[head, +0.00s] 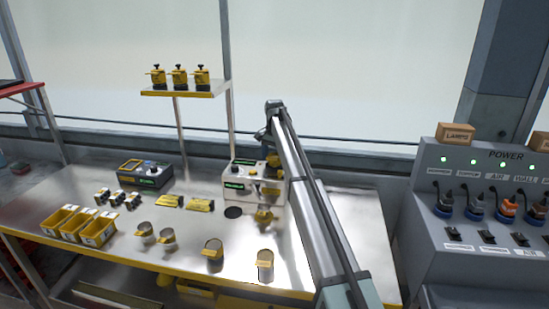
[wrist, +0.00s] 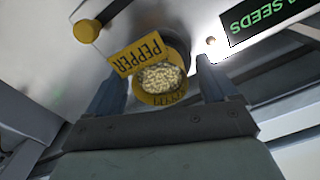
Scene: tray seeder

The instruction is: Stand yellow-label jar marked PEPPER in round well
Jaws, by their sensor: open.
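The jar with a yellow label marked PEPPER (wrist: 140,53) shows in the wrist view, its lettering upside down. Pale grains (wrist: 160,77) fill a round opening below the label, with a yellow rim around it. My gripper (wrist: 162,68) is open, one finger on each side of the round opening; contact cannot be told. In the head view my arm reaches to the white seeder unit (head: 228,182), and the gripper is mostly hidden behind my arm. A yellow part (head: 264,215) shows at its front. A dark round spot (head: 233,212), possibly the round well, lies left of it.
Several metal jars with yellow tags (head: 213,248) stand along the front of the bench. Yellow bins (head: 78,224) sit at the left, near a dark device (head: 146,172). A shelf (head: 185,92) holds yellow items behind. A grey power panel (head: 480,195) stands at the right.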

